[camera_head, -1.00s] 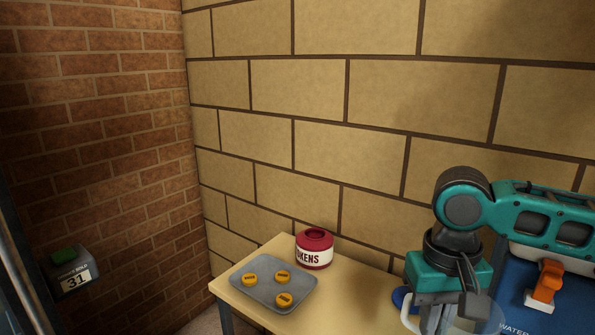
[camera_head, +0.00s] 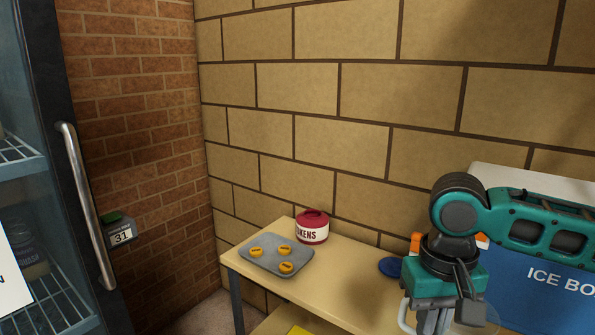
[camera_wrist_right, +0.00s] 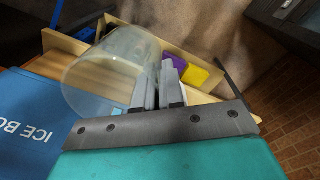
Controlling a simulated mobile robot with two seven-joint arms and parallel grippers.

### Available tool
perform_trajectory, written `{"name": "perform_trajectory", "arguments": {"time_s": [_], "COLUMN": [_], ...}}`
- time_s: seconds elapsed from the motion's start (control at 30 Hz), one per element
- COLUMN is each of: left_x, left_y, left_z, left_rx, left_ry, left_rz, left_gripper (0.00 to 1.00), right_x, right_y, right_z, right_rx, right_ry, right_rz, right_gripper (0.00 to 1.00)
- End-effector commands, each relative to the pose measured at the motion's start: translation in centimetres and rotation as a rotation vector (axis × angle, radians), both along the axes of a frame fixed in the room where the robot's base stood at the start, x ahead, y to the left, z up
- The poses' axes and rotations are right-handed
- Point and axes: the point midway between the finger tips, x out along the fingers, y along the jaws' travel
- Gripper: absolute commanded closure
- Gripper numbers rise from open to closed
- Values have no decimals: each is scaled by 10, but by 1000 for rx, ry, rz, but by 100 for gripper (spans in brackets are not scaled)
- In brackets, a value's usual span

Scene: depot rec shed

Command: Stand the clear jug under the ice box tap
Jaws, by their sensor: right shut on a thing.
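My right gripper (camera_head: 430,318) is at the bottom of the head view, pointing down. It is shut on the clear jug (camera_head: 482,314), which is partly cut off by the frame's edge. In the right wrist view the clear jug (camera_wrist_right: 105,75) lies to the left of my right gripper's fingers (camera_wrist_right: 158,85). Exactly where they grip it is unclear. The blue ice box (camera_head: 550,290) with a pale lid stands at the right of the head view, partly behind my arm; its lettering also shows in the right wrist view (camera_wrist_right: 30,135). I cannot make out its tap. My left gripper is not in view.
A wooden table (camera_head: 345,285) stands along the block wall. It holds a grey tray (camera_head: 262,262) with three yellow tokens, a red tokens jar (camera_head: 313,227) and a blue disc (camera_head: 390,267). A glass-door cabinet (camera_head: 30,210) is at the left. The table middle is clear.

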Motion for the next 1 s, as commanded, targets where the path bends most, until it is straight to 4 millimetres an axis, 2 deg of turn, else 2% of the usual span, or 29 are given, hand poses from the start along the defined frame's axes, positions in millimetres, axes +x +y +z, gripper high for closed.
{"name": "perform_trajectory", "arguments": {"time_s": [0.3,0.5,1.0], "left_x": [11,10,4], "left_y": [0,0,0], "left_z": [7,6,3], "left_rx": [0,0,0], "left_ry": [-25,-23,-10], "left_rz": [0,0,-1], "left_gripper": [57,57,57], "right_x": [1,0,0], "right_y": [6,2,-4], "right_z": [-23,-34,-41], "right_rx": [3,5,1], "right_ry": [-2,0,3], "right_rz": [24,5,-17], "right_gripper": [100,100,100]}}
